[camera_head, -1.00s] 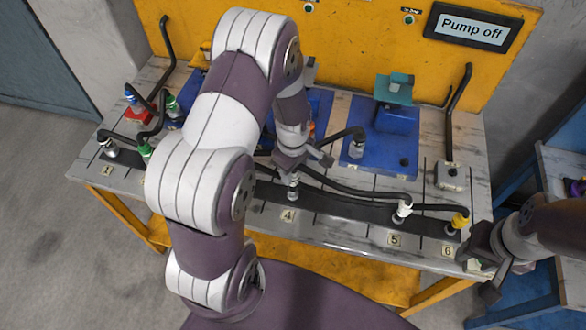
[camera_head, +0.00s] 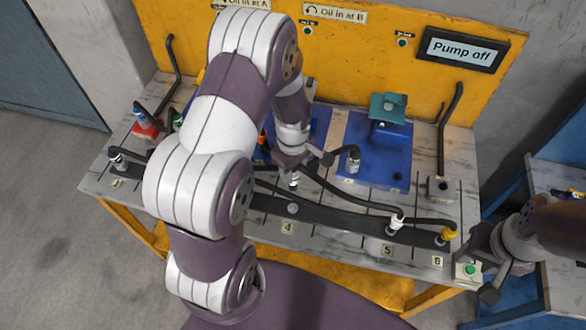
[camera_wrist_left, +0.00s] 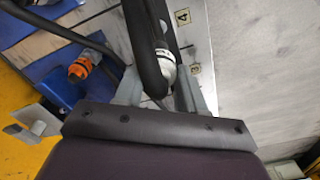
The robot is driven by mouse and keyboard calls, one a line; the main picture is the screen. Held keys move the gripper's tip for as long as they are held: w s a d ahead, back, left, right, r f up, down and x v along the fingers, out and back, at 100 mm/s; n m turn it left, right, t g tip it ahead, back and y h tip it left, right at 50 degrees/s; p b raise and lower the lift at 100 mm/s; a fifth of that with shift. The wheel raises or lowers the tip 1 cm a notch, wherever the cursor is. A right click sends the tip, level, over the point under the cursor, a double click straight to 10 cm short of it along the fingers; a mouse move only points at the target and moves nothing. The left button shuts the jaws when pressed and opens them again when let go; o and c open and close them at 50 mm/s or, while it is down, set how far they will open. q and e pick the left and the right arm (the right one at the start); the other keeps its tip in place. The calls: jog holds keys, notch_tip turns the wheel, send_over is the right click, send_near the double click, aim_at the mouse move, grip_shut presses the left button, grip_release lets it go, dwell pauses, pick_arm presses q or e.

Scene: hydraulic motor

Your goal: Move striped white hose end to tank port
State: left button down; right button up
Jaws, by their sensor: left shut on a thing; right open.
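My left gripper (camera_head: 298,170) is shut on a hose end with a pale metallic fitting (camera_head: 294,183), hanging from a black hose. It holds this end just above the dark strip, behind a bare round grey stub (camera_head: 292,208) near label 4. In the left wrist view the fitting (camera_wrist_left: 164,66) sits between the fingers (camera_wrist_left: 160,92); I can make out pale bands but not a clear stripe pattern. My right gripper (camera_head: 503,281) is open and empty beside the bench's right front corner. I cannot tell which fitting is the tank port; my left arm hides the middle-left of the bench.
Hose ends stand along the dark strip, including a white one (camera_head: 396,223) at 5 and a yellow one (camera_head: 448,234) at 6. A blue unit (camera_head: 372,178) carries another hose. A green-button box (camera_head: 467,270) is beside my right gripper. The panel display (camera_head: 461,50) reads "Pump off".

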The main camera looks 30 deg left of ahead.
pick_arm(q)
jog(key=shift+r, duration=0.1)
jog(key=w+d, duration=0.8)
jog(key=d, duration=0.4)
jog(key=w+d, duration=0.9)
jog(key=d, duration=0.3)
jog(key=shift+w+d+b, duration=0.2)
jog(key=shift+d+b, duration=0.05)
jog(key=shift+b, duration=0.2)
pick_arm(e)
jog(key=shift+f, duration=0.25)
pick_arm(q)
jog(key=shift+a, duration=0.1)
